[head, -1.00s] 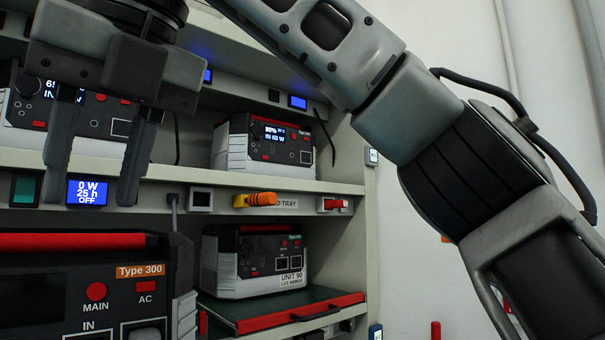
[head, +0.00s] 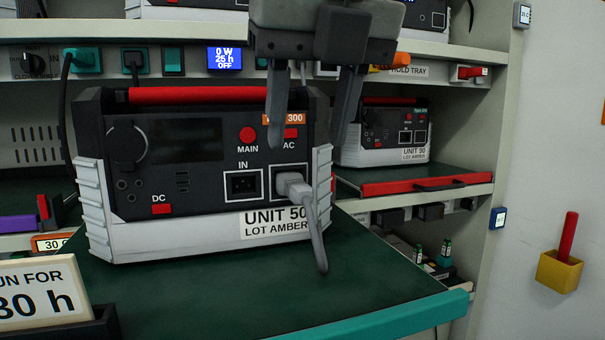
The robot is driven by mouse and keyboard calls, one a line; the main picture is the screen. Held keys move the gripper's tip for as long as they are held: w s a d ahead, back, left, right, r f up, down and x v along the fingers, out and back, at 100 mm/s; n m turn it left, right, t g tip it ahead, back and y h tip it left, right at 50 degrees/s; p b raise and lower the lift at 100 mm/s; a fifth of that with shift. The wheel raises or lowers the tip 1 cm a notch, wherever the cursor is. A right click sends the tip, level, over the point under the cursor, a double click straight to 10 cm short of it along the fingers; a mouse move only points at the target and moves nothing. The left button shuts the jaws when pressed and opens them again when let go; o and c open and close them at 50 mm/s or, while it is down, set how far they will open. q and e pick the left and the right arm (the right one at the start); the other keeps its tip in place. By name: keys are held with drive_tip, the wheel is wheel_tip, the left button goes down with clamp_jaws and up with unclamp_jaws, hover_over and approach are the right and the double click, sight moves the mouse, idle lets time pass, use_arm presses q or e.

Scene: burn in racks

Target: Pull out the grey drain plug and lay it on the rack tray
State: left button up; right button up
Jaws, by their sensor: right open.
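The grey drain plug (head: 293,187) sits in the AC socket on the front right of the UNIT 50 power station (head: 185,185). Its grey cable (head: 316,240) hangs down over the front to the tray. The green rack tray (head: 200,300) with a teal front edge (head: 400,315) lies under the unit. My right gripper (head: 308,135) points down, open and empty, in front of the unit's upper right. Its fingers are above the plug, apart from it, and partly hide the orange Type 300 label. My left gripper is out of view.
The tray is bare in front of and right of the unit. A sign (head: 40,295) in a dark holder stands at the lower left. UNIT 90 (head: 385,135) stands on a red-edged tray behind right. A yellow holder (head: 559,270) hangs on the right wall.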

sight(301, 184)
drive_tip(key=x, duration=0.6)
drive_tip(key=shift+w+f, duration=0.1)
drive_tip(key=shift+f, duration=0.15)
clamp_jaws()
